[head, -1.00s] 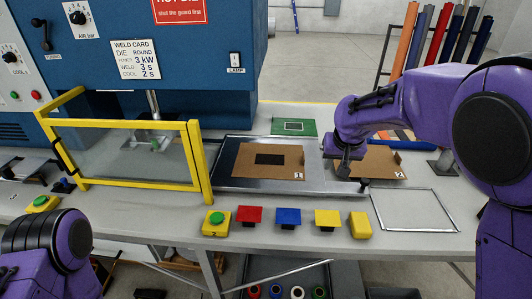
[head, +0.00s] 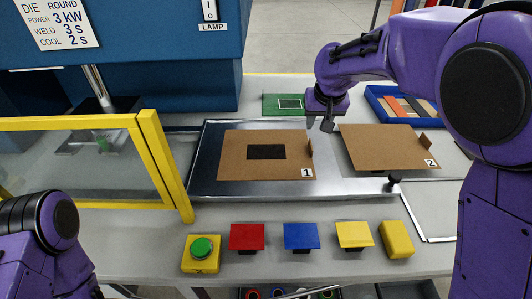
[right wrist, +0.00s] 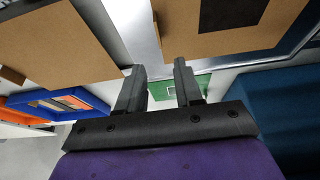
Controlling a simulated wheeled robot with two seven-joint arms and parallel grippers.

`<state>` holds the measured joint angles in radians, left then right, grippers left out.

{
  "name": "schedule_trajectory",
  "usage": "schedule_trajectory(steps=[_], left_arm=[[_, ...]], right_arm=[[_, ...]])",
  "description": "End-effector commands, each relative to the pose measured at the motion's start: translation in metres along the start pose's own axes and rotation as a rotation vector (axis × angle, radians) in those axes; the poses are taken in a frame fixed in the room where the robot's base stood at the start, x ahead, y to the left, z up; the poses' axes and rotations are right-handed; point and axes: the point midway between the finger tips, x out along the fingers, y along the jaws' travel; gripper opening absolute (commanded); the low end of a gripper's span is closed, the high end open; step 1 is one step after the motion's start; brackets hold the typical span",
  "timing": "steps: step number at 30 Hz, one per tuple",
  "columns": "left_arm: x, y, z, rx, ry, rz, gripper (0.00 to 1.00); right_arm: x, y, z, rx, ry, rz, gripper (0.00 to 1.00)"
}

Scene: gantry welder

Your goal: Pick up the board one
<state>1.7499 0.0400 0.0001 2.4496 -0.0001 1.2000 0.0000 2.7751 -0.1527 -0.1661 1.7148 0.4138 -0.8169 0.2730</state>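Board one (head: 240,167) is a flat brown board with a dark rectangle and a "1" label. It lies on a grey metal tray (head: 200,185), with a small upright tab (head: 310,148) at its right edge. My right gripper (head: 320,125) is open and empty, just behind and above that tab, near the board's back right corner. In the right wrist view, the two fingers (right wrist: 160,85) stand apart with nothing between them, and board one (right wrist: 278,25) shows at upper right. My left arm shows at lower left, but its gripper is out of view.
Board two (head: 375,150) lies right of board one. Behind are a green card (head: 273,105) and a blue tray of strips (head: 378,102). A yellow-framed guard (head: 165,160) stands left. A green button (head: 201,247) and coloured blocks line the front.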

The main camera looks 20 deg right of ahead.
Motion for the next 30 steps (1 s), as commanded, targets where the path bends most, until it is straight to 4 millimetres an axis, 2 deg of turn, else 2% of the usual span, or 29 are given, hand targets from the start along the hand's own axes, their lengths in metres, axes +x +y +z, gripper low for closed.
schedule_trajectory(steps=[1, 3, 9, 14, 21, 24, 29, 30], left_arm=[[0.007, 0.0, 0.003, 0.0, -0.001, 0.0, 0.43], [0.007, 0.0, 0.003, 0.0, -0.001, -0.001, 0.43], [0.001, 0.0, 0.001, 0.0, -0.001, 0.0, 0.43], [-0.002, 0.0, 0.0, 0.0, 0.0, 0.0, 0.43], [-0.012, -0.001, -0.005, 0.0, 0.0, 0.0, 0.43], [-0.012, -0.001, -0.005, 0.0, 0.0, 0.0, 0.43], [-0.011, -0.001, -0.005, 0.0, 0.0, 0.0, 0.43], [-0.011, -0.001, -0.005, 0.0, 0.0, 0.0, 0.43]], right_arm=[[0.007, -0.001, 0.003, -0.001, 0.001, 0.0, 0.35], [0.011, -0.001, 0.003, -0.002, 0.0, -0.001, 0.35], [0.045, -0.001, 0.003, -0.001, -0.004, 0.0, 0.35], [0.063, 0.001, 0.004, 0.001, -0.002, 0.001, 0.35], [0.104, 0.005, 0.009, 0.002, -0.002, 0.001, 0.35], [0.111, 0.005, 0.01, 0.001, -0.001, 0.001, 0.35], [0.112, 0.005, 0.01, 0.002, 0.0, 0.001, 0.35], [0.112, 0.005, 0.01, 0.002, 0.0, 0.001, 0.32]])
